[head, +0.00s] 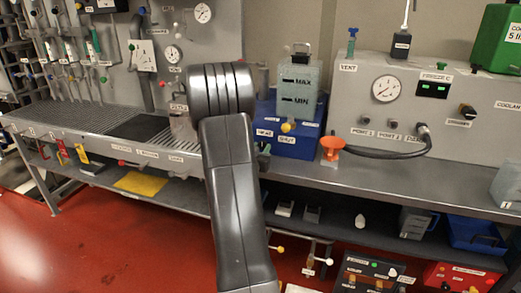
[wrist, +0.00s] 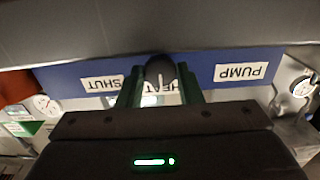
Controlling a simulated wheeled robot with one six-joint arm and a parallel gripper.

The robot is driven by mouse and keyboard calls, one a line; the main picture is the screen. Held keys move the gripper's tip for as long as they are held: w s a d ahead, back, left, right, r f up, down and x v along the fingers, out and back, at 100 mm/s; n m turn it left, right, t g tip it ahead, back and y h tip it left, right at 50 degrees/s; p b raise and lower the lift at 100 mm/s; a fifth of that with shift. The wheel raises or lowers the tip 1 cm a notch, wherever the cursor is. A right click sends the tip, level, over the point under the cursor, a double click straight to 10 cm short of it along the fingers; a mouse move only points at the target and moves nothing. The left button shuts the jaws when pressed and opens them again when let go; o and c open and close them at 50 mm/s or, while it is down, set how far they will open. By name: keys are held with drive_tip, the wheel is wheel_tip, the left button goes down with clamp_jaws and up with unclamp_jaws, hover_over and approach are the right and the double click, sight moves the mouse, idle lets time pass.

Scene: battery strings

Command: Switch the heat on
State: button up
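A blue box (head: 292,142) stands on the bench under a clear tank, with labels HEAT and SHUT on its front. In the wrist view the blue front (wrist: 60,77) appears upside down, with the labels SHUT (wrist: 102,85), HEAT (wrist: 178,88) and PUMP (wrist: 240,72). A round black knob (wrist: 160,70) with a white pointer mark sits at the HEAT label, partly covering it. My gripper (wrist: 161,80) has its green fingers on either side of this knob. I cannot tell whether they touch it. In the head view my arm hides most of the gripper and the knob.
The clear tank (head: 299,88) with MAX and MIN marks rises above the box. A grey panel with a gauge (head: 386,88) stands further right. The bench front (head: 430,190) is mostly clear.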

drive_tip(key=c, duration=0.4)
drive_tip(key=shift+f+b, duration=0.1)
drive_tip(key=shift+b, duration=0.3)
drive_tip(key=m+b, duration=0.1)
drive_tip(key=b, duration=0.1)
drive_tip(key=m+b, duration=0.2)
drive_tip(key=shift+f+m+b, duration=0.2)
drive_tip(key=shift+m+b, duration=0.1)
drive_tip(key=shift+b, duration=0.1)
drive_tip(key=m+b, duration=0.4)
drive_tip(key=shift+r+m+b, duration=0.1)
drive_tip(key=shift+m+b, duration=0.2)
drive_tip(key=shift+b, duration=0.1)
drive_tip(key=shift+r+m+b, duration=0.1)
drive_tip(key=shift+m+b, duration=1.4)
drive_tip(key=shift+m, duration=0.3)
drive_tip(key=o, duration=0.9)
drive_tip(key=shift+r, duration=0.1)
